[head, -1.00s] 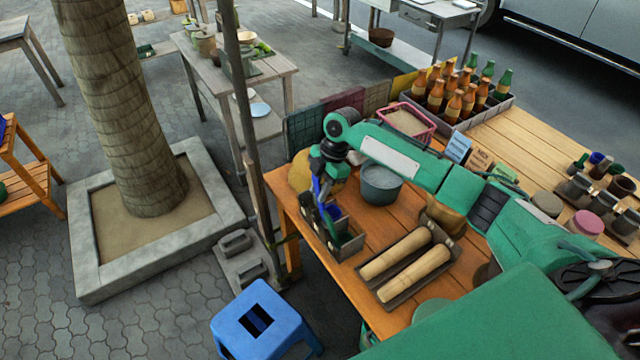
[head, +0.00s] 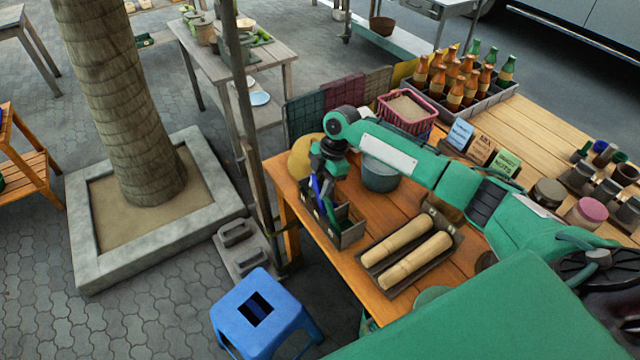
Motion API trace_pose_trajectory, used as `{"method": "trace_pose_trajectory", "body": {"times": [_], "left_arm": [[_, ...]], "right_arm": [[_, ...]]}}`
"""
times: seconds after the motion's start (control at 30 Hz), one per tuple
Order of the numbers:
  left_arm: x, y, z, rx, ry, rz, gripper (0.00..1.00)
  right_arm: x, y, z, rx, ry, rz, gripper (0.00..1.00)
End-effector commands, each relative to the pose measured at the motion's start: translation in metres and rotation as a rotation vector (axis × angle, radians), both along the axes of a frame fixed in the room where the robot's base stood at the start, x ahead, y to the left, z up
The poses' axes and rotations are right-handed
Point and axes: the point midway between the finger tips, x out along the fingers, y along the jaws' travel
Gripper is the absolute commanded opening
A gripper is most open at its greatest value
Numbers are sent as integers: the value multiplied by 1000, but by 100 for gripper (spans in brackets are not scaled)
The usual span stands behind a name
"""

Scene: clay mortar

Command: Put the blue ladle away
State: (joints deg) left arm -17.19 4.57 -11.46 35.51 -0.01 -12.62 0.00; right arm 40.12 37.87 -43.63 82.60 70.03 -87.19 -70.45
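The blue ladle (head: 315,186) shows as a thin blue upright strip at my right gripper, above the dark divided caddy (head: 352,236) on the table's left corner. A second bit of blue shows lower down, at the caddy's opening. My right gripper (head: 326,190) points down over the caddy. Its fingers are small, dark and partly hidden, so I cannot tell whether they are shut on the ladle. The ladle's lower end is hidden by the gripper and the caddy walls. My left gripper is not in view.
A grey-blue pot (head: 380,177) stands right of the gripper. A tray with two wooden rolling pins (head: 407,258) lies right of the caddy. A pink basket (head: 408,112) and a bottle crate (head: 492,108) stand behind. A blue stool (head: 262,310) stands below the table's left edge.

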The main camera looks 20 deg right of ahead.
Motion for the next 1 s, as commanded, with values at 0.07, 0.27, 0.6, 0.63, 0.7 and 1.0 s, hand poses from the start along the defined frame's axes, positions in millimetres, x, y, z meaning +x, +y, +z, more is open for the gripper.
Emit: {"method": "trace_pose_trajectory", "body": {"times": [0.07, 0.27, 0.6, 0.63, 0.7, 1.0], "left_arm": [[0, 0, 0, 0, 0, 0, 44], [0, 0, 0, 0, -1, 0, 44], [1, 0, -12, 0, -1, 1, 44], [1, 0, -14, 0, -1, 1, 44], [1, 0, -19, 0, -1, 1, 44], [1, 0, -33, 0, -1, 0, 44]], "right_arm": [[0, 0, 0, 0, 0, 0, 50], [0, 0, 0, 0, 0, 0, 50], [2, -11, 28, -1, -4, 0, 50], [3, -14, 35, 0, -5, -1, 50], [4, -19, 50, 0, -5, 0, 50], [6, -39, 110, 0, -4, -1, 50]]}}
